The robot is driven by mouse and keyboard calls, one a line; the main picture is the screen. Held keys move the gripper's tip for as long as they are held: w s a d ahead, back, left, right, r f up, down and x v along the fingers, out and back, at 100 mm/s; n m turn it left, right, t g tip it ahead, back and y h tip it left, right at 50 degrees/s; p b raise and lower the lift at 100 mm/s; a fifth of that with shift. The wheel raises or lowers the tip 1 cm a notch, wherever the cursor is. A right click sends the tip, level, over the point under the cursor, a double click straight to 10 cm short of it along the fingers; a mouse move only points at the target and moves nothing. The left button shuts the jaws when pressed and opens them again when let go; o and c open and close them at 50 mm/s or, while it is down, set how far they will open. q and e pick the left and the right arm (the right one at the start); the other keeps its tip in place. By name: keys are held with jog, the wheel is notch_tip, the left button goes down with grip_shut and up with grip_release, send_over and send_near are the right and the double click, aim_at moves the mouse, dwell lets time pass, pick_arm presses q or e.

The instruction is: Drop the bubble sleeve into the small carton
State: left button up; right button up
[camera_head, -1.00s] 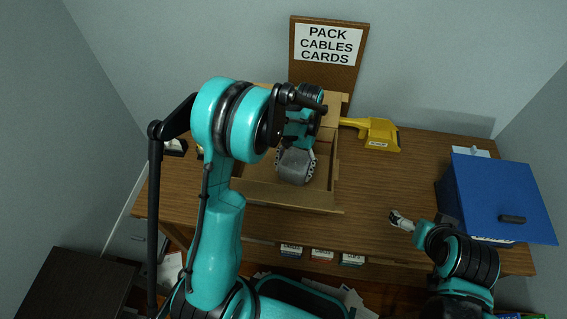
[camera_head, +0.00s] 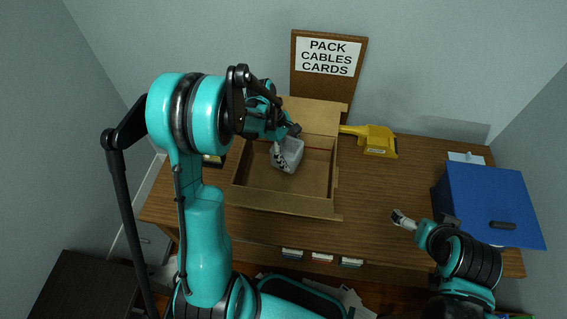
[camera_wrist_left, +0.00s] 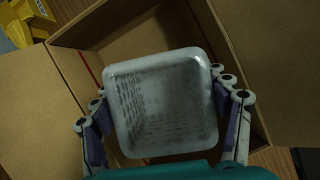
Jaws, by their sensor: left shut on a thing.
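The bubble sleeve (camera_head: 291,154) is a pale grey, rounded block with rows of small marks on its face in the left wrist view (camera_wrist_left: 160,100). My left gripper (camera_head: 281,154) is shut on it, with a finger on either side in the wrist view (camera_wrist_left: 164,97). The small carton (camera_head: 288,206) is an open brown box with its flaps spread, in the middle of the table. The sleeve shows over the back left part of its opening; its exact height cannot be told. My right gripper (camera_head: 400,217) is over the table's front right, holding nothing visible; its jaws are too small to judge.
A yellow tool (camera_head: 378,141) lies to the right of the carton. A blue box (camera_head: 490,200) stands at the table's right. A board with a "PACK CABLES CARDS" sign (camera_head: 328,57) stands behind the carton.

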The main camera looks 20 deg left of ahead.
aim_at(287, 138)
pick_arm(q)
jog(key=r+n+t+p, duration=0.1)
jog(key=n, duration=0.2)
jog(key=w+a+r+n+t+p, duration=0.1)
jog(key=r+n, duration=0.1)
jog(key=n, duration=0.1)
jog(key=a+r+n+t+y+p, duration=0.1)
jog(key=r+n, duration=0.1)
jog(key=shift+w+r+n, duration=0.25)
jog(key=shift+n, duration=0.15)
jog(key=shift+w+a+r+n+t+y+p, duration=0.1)
jog(key=shift+a+r+n+t+y+p, duration=0.15)
jog(key=shift+n, duration=0.25)
jog(key=shift+w+a+r+n+t+y+p, duration=0.15)
jog(key=shift+r+n, duration=0.15)
jog(key=shift+n, duration=0.2)
notch_tip(287, 138, down, 6)
jog(key=b, duration=0.4)
jog(key=o, duration=1.2)
jog(key=v, duration=1.2)
